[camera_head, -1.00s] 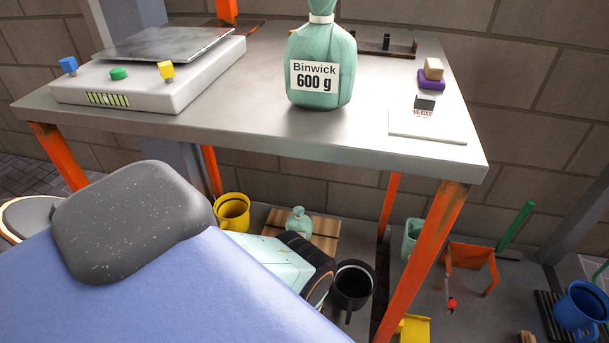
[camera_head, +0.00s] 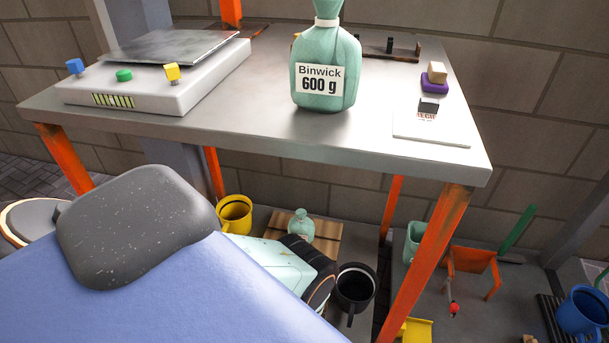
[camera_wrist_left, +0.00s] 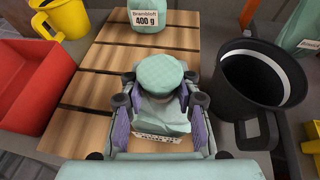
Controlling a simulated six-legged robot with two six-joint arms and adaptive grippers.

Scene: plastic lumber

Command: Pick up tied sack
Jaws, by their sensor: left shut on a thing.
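In the left wrist view, my left gripper (camera_wrist_left: 160,112) is shut on a green tied sack (camera_wrist_left: 160,76), with a purple-padded finger on each side. The held sack is over the slatted wooden pallet (camera_wrist_left: 95,90); I cannot tell whether it touches it. Another green sack, labelled 400 g (camera_wrist_left: 150,14), stands at the pallet's far end and also shows in the head view (camera_head: 301,224). A larger green tied sack labelled Binwick 600 g (camera_head: 325,75) stands upright on the grey table. My arm hides the held sack in the head view. My right gripper is not in view.
A red bin (camera_wrist_left: 35,85) and a yellow mug (camera_wrist_left: 62,18) are at left. Above, the table (camera_head: 250,140) with orange legs (camera_head: 430,255) carries a scale (camera_head: 150,85).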

